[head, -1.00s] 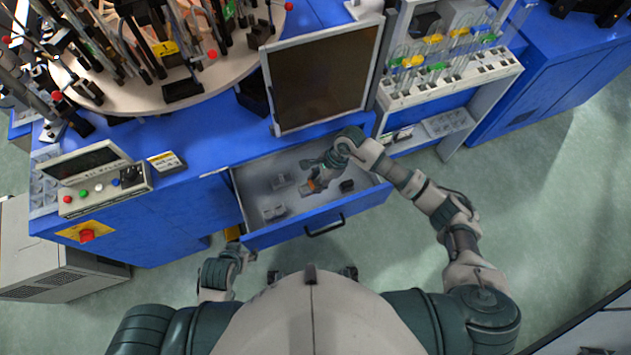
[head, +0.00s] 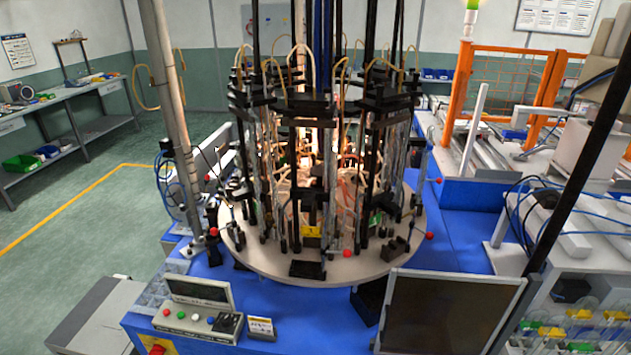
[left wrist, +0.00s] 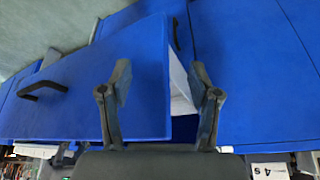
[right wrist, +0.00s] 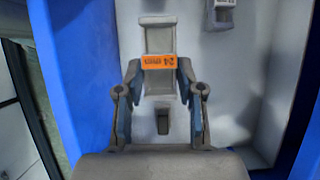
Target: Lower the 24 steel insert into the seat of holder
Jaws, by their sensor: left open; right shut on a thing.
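In the right wrist view, my right gripper (right wrist: 159,68) is shut on a grey steel insert with an orange label (right wrist: 158,62) marked 24. The insert is over the pale inside of the open drawer; I cannot tell whether it touches the drawer floor. My left gripper (left wrist: 161,72) is open and empty, with the blue drawer front beyond its fingers. Neither gripper shows in the head view. Dark blocks stand on the round turntable (head: 270,262) in the head view; I cannot tell which is the holder, and its seat is not discernible.
Tall rods, glass tubes and hoses crowd the turntable. A control box (head: 196,318) and a dark panel (head: 450,310) stand in front of it. In the right wrist view, another grey part (right wrist: 222,14) lies in the drawer (right wrist: 225,110). The drawer handle (left wrist: 43,85) shows in the left wrist view.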

